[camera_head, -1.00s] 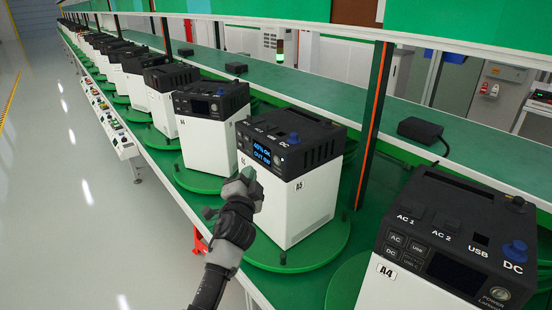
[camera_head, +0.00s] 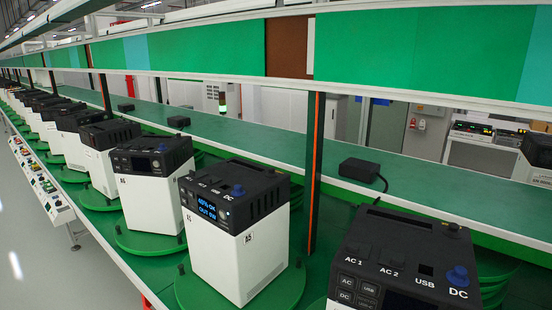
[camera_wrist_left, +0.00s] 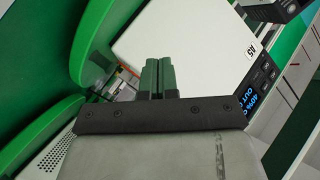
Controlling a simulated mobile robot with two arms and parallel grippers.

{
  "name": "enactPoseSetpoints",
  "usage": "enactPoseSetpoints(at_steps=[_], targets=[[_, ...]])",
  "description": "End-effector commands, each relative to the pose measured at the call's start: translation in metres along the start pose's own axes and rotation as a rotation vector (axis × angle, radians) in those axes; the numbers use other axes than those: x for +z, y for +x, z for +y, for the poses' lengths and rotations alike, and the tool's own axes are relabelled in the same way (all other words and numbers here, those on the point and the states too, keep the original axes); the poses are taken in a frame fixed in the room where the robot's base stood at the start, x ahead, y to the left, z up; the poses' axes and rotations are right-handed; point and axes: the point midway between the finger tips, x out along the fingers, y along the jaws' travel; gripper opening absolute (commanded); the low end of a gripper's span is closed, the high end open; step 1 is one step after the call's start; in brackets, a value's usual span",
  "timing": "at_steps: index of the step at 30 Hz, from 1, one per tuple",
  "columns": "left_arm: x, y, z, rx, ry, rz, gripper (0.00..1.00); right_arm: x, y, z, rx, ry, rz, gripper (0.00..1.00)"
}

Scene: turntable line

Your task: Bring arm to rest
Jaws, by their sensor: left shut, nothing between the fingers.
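My left gripper (camera_wrist_left: 158,78) shows in the left wrist view, its two green fingers side by side and closed with nothing between them. Past the fingertips is the white side of the A5 power station (camera_wrist_left: 190,40), with its lit blue display at the right. In the head view the A5 power station (camera_head: 237,255) stands upright on a green turntable (camera_head: 290,292), and its display is lit. Neither of my arms is in the head view. My right gripper is not seen in any view.
The A4 power station (camera_head: 400,265) stands at the front right. More units stand in a row to the far left, each on a round green turntable. A black adapter (camera_head: 367,170) lies on the green shelf (camera_head: 270,148) behind. An orange-striped post (camera_head: 315,170) rises behind A5.

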Motion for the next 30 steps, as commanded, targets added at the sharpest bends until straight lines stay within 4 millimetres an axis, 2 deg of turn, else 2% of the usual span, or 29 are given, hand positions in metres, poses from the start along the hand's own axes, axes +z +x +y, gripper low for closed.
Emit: enactPoseSetpoints(at_steps=[1,3,8,11,14,15,17,21,24,27,30], targets=[[0.031,-0.009,0.031,0.062,-0.027,-0.053,0.00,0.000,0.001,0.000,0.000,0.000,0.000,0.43],[0.069,-0.023,0.068,0.136,-0.069,-0.121,0.00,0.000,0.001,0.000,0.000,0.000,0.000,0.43],[0.151,-0.072,0.147,0.288,-0.166,-0.288,0.00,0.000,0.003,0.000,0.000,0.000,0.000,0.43],[0.199,-0.113,0.190,0.370,-0.225,-0.399,0.00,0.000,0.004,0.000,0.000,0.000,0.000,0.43],[0.245,-0.161,0.230,0.443,-0.281,-0.516,0.00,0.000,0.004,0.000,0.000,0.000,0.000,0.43],[0.263,-0.182,0.244,0.469,-0.303,-0.565,0.00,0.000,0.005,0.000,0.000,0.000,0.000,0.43],[0.288,-0.216,0.264,0.506,-0.336,-0.639,0.00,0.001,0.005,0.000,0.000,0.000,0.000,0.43],[0.339,-0.297,0.300,0.573,-0.405,-0.810,0.00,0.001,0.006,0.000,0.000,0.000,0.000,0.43],[0.364,-0.348,0.317,0.604,-0.442,-0.912,0.00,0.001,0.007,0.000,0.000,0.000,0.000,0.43],[0.381,-0.385,0.326,0.621,-0.468,-0.985,0.00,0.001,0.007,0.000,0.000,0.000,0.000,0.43],[0.389,-0.406,0.330,0.630,-0.483,-1.027,0.00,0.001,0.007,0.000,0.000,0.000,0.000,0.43]])
